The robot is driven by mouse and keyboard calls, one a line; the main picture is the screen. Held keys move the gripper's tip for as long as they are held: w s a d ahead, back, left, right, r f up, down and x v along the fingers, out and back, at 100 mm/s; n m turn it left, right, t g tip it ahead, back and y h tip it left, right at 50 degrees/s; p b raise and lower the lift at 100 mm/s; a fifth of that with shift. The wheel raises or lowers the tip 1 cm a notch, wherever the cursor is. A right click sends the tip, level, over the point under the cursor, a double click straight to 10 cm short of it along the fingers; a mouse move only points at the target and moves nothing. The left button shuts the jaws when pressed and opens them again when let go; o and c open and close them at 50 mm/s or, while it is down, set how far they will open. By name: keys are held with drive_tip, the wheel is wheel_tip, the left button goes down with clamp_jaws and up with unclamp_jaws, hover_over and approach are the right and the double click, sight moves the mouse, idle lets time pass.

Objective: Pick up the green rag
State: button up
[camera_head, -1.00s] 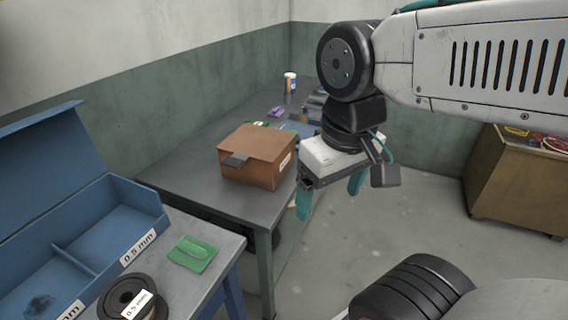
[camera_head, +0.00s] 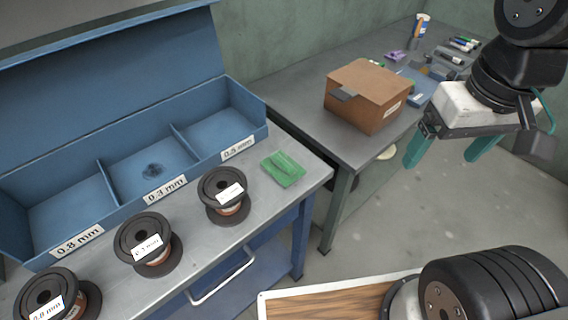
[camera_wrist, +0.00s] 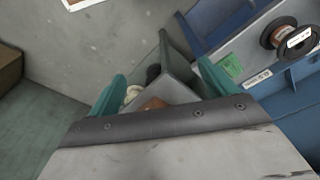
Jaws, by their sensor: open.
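The green rag (camera_head: 283,168) lies flat on the right end of the grey workbench, in front of the blue bin's right corner. It also shows in the wrist view (camera_wrist: 231,67), small, right of the fingers. My gripper (camera_head: 445,156) hangs at the right of the head view, well to the right of the rag and above the floor. Its teal fingers are apart with nothing between them. They also show at both sides of the wrist view (camera_wrist: 160,88).
A blue bin (camera_head: 120,209) with labelled compartments stands on the workbench. Three copper spools (camera_head: 224,196) stand in front of it. A second table (camera_head: 290,100) behind carries a brown cardboard box (camera_head: 366,95), a bottle (camera_head: 422,27) and markers. Open floor (camera_head: 400,210) lies below my gripper.

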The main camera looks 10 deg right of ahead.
drive_tip(key=shift+o, duration=0.4)
drive_tip(key=n+g, duration=0.3)
drive_tip(key=n, duration=0.3)
hover_over(283, 161)
drive_tip(key=s+d, duration=0.2)
drive_tip(key=s, duration=0.1)
drive_tip(key=shift+h, duration=0.3)
wheel_tip(283, 161, down, 14)
drive_tip(key=shift+s+d+r, duration=0.1)
drive_tip(key=shift+s+r, duration=0.05)
drive_tip(key=shift+r, duration=0.05)
drive_tip(key=shift+n+t, duration=0.4)
drive_tip(key=shift+t, duration=0.3)
drive_tip(key=w+a, duration=0.2)
drive_tip(key=w, duration=0.1)
drive_tip(key=shift+w+a+f, duration=0.15)
drive_tip(key=shift+w+f, duration=0.05)
drive_tip(key=shift+w, duration=0.1)
drive_tip(key=shift+w+f, duration=0.1)
drive_tip(key=shift+f, duration=0.1)
drive_tip(key=f, duration=0.7)
drive_tip(key=shift+s+f, duration=0.1)
drive_tip(key=shift+s, duration=0.1)
